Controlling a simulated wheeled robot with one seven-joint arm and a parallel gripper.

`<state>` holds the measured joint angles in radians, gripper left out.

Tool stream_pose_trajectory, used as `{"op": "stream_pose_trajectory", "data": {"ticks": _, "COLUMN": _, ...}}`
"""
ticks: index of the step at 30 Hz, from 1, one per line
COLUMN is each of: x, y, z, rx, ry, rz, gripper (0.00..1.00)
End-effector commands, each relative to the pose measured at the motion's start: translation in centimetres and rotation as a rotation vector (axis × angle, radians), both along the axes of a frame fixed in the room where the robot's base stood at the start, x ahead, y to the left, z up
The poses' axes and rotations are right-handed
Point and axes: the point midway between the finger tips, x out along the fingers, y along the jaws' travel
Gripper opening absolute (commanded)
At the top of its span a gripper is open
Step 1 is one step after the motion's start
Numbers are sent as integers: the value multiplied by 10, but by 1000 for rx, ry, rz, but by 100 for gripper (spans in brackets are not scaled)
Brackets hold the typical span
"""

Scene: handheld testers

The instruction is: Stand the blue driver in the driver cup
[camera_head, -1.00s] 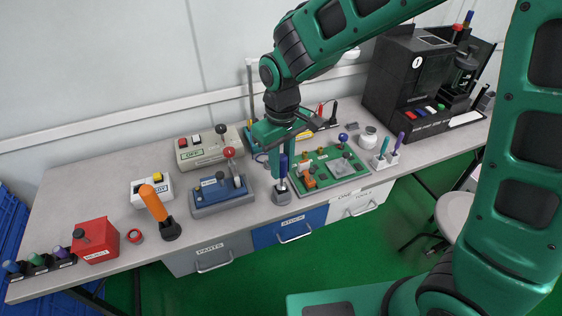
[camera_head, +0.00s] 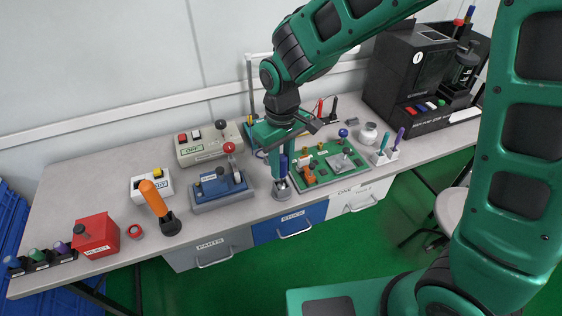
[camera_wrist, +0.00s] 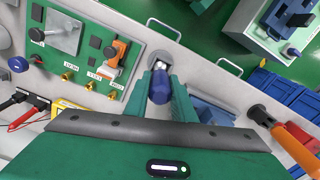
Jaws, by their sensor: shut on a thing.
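The blue driver (camera_head: 283,165) is upright in my gripper (camera_head: 280,172), directly above the grey driver cup (camera_head: 283,192) near the bench's front edge. My gripper is shut on the driver's blue handle, which also shows in the wrist view (camera_wrist: 160,88) between my two green fingers. The cup (camera_wrist: 157,59) shows just beyond the handle there. The driver's lower end is close to or inside the cup's mouth; I cannot tell how deep it is.
The green fixture board (camera_head: 330,167) with an orange clamp stands close to the right of the cup. A blue lever box (camera_head: 220,190) stands to the left. An orange-handled tool (camera_head: 154,198) is farther left. Drawers lie below the front edge.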

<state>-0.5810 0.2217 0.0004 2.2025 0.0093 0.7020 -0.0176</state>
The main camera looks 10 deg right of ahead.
Motion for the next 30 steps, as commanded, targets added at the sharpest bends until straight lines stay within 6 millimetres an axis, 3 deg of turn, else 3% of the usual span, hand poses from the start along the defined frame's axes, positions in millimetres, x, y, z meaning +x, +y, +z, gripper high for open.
{"op": "stream_pose_trajectory", "data": {"ticks": 14, "x": 0, "y": 0, "z": -8, "rx": 1, "ry": -1, "rz": 0, "gripper": 0}}
{"op": "stream_pose_trajectory", "data": {"ticks": 15, "x": 0, "y": 0, "z": -8, "rx": 1, "ry": -1, "rz": 0, "gripper": 30}}
{"op": "stream_pose_trajectory", "data": {"ticks": 17, "x": 0, "y": 0, "z": -8, "rx": 1, "ry": -1, "rz": 0, "gripper": 44}}
{"op": "stream_pose_trajectory", "data": {"ticks": 26, "x": 0, "y": 0, "z": -7, "rx": 1, "ry": -1, "rz": 0, "gripper": 45}}
{"op": "stream_pose_trajectory", "data": {"ticks": 30, "x": 1, "y": 0, "z": 2, "rx": 1, "ry": -2, "rz": 0, "gripper": 45}}
